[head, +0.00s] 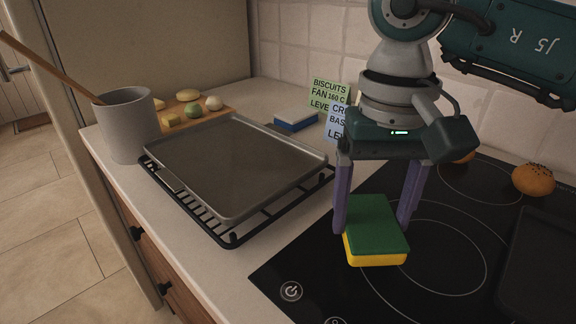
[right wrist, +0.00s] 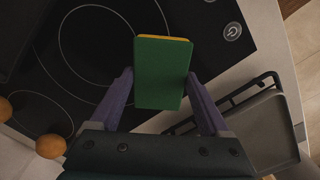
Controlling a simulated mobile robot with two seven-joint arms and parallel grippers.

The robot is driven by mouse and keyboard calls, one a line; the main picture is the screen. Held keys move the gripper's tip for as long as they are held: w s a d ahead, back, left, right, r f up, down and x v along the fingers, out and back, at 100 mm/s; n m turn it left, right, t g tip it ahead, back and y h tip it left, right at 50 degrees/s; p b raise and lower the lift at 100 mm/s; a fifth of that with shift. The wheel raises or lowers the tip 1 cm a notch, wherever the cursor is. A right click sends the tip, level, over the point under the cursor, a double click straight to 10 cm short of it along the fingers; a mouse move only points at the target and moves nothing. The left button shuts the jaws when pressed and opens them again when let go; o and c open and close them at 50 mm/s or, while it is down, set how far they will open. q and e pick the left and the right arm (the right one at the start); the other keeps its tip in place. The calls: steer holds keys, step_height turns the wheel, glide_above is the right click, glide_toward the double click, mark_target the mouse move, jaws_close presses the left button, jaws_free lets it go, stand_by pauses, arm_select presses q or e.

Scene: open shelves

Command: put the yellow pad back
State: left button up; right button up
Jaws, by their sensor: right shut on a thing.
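The yellow pad (head: 375,258) is a block with a green top layer and a yellow layer beneath. It is over the front left part of the black hob (head: 440,262); I cannot tell whether it is clear of the glass. My right gripper (head: 372,222) points down from above and is shut on the pad, a purple finger on each side. In the right wrist view the pad's green face (right wrist: 162,75) lies between the fingers (right wrist: 160,85), with a yellow strip at its far edge. A blue and white pad (head: 295,120) lies on the counter at the back. My left gripper is not in view.
A grey baking tray (head: 235,165) sits on a black rack (head: 232,238) left of the hob. A grey pot (head: 128,125) with a wooden spoon, a board with food (head: 180,114) and two note cards (head: 330,92) stand behind. An orange fruit (head: 533,180) is at the right.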

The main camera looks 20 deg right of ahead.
mark_target(369, 218)
steer(key=shift+f, duration=0.9)
steer(key=shift+f, duration=0.2)
steer(key=o, duration=1.2)
steer(key=shift+r, duration=0.1)
steer(key=shift+c, duration=0.2)
step_height(369, 218, up, 12)
steer(key=shift+w+r+b, duration=0.15)
steer(key=shift+b, duration=0.15)
